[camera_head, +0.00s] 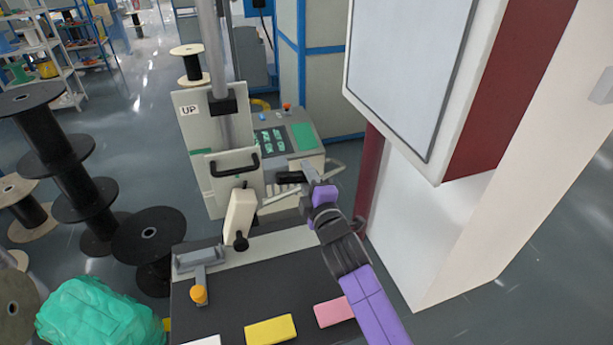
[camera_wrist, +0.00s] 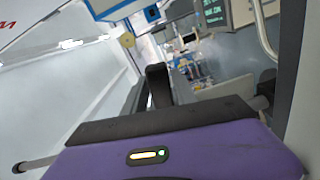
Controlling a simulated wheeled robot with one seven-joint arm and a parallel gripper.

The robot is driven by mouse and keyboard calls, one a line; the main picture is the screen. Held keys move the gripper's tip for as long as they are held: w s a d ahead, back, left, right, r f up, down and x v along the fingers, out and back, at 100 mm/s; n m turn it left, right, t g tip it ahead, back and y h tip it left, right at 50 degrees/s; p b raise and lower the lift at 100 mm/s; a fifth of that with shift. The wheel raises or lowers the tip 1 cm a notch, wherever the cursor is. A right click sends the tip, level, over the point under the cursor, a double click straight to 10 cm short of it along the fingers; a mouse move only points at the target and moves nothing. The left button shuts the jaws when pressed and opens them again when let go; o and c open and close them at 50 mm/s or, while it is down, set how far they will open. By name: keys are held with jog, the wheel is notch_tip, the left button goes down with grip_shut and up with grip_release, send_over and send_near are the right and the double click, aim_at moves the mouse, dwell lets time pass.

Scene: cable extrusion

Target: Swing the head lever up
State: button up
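A cream lever (camera_head: 240,214) with a black knob at its lower end hangs downward on the front of the machine. I cannot tell for sure that it is the head lever. A pale panel (camera_head: 207,135) marked "UP" stands above it, with a black handle (camera_head: 234,163) below the sign. In the wrist view, a dark finger (camera_wrist: 158,85) sticks up beyond my purple wrist. The finger gap is not clear, and the cream lever is not recognizable there.
An orange-knobbed lever (camera_head: 198,294) stands on the dark bench (camera_head: 225,318), with yellow (camera_head: 270,330) and pink (camera_head: 333,312) blocks. A large white cabinet (camera_head: 440,220) with a panel crowds my arm's right. Black spools (camera_head: 149,235) and a green bag (camera_head: 98,315) are left.

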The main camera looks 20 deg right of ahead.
jog(key=shift+o, duration=0.9)
jog(key=shift+s, duration=0.1)
jog(key=s, duration=0.7)
jog(key=shift+s, duration=0.3)
